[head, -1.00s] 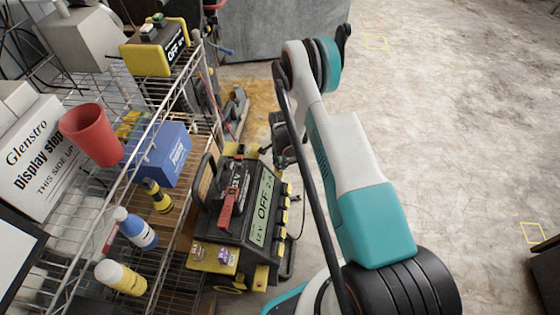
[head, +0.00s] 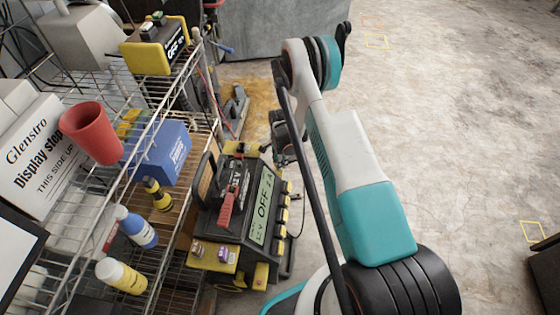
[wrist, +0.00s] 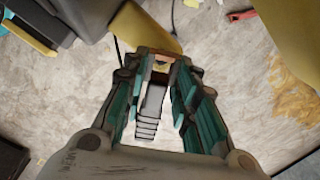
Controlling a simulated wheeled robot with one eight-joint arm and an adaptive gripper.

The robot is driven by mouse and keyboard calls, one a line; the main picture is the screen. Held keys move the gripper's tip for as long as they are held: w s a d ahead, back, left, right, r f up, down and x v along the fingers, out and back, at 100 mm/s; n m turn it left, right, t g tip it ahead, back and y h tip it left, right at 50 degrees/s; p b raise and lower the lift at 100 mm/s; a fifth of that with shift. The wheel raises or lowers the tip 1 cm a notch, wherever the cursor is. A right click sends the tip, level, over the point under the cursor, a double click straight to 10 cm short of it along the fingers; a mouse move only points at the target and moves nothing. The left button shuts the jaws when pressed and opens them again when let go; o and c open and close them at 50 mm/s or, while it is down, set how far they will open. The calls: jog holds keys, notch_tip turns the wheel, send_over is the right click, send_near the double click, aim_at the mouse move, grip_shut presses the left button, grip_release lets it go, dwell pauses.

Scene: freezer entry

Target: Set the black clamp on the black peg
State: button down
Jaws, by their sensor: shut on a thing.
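My gripper (head: 282,152) hangs beside the upper right corner of the black and yellow charger (head: 230,222) in the head view, partly behind my arm. A red clamp (head: 227,205) lies on the charger's top. I cannot make out the black peg; it may be hidden by the gripper.
A wire rack at left holds a red cup (head: 91,133), a blue box (head: 158,151) and several bottles. Another yellow charger (head: 153,45) stands on its upper shelf. Bare concrete floor (head: 450,130) lies open to the right.

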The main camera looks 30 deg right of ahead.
jog(key=shift+f, duration=1.4)
jog(key=c, duration=1.2)
grip_release()
jog(key=shift+r, duration=0.15)
notch_tip(320, 180, up, 12)
